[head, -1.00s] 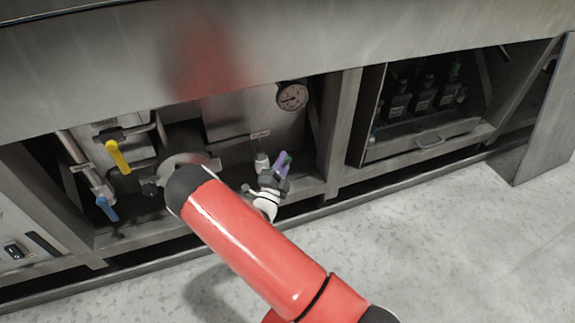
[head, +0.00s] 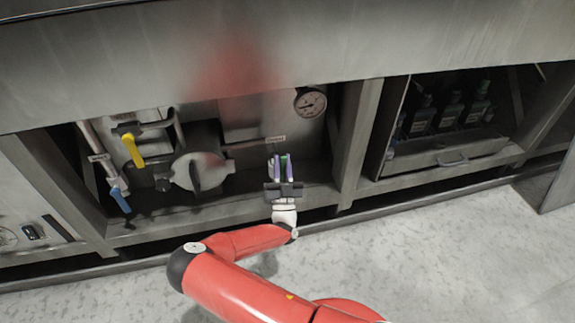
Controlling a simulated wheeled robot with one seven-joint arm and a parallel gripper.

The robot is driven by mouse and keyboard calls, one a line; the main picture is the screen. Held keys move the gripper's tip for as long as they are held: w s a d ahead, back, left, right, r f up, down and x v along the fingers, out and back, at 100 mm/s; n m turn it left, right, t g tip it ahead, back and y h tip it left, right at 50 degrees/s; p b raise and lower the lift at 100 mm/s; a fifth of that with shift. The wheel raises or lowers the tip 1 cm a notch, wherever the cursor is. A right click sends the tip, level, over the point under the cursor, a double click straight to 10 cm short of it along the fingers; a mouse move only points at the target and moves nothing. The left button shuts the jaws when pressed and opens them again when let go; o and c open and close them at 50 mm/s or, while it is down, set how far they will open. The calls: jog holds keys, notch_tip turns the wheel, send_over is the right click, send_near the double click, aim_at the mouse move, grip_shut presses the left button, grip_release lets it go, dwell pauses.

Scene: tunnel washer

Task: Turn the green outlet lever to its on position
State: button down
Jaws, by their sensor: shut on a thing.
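The green outlet lever (head: 284,160) shows as a small green strip between the purple fingers of my gripper (head: 281,164). It sits below a small label at the right end of the pipework, in the open bay of the washer. My gripper is shut on the lever, with its fingers on either side of it. Most of the lever and its valve are hidden by the fingers, so its exact angle cannot be told.
A yellow lever (head: 133,149) and a blue lever (head: 120,200) are at the left of the bay. A round gauge (head: 310,102) hangs at upper right. A post (head: 356,140) divides off a drawer with several bottles (head: 450,115). The floor in front is clear.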

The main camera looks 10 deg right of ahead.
jog(key=shift+s+a+n+y, duration=0.1)
jog(key=shift+a+n+y, duration=0.1)
jog(key=shift+n+y, duration=0.65)
jog(key=shift+a+n+y, duration=0.25)
jog(key=shift+n+y, duration=0.55)
jog(key=shift+n, duration=0.1)
jog(key=shift+s+a+n+y, duration=0.1)
jog(key=shift+a+n+y, duration=0.1)
jog(key=shift+n+y, duration=0.65)
jog(key=shift+a+n+y, duration=0.1)
jog(key=shift+n+y, duration=0.2)
jog(key=shift+n, duration=0.1)
jog(key=c, duration=1.3)
grip_release()
jog(key=shift+w, duration=0.1)
jog(key=b+v, duration=0.1)
jog(key=v, duration=0.7)
jog(key=shift+r, duration=0.1)
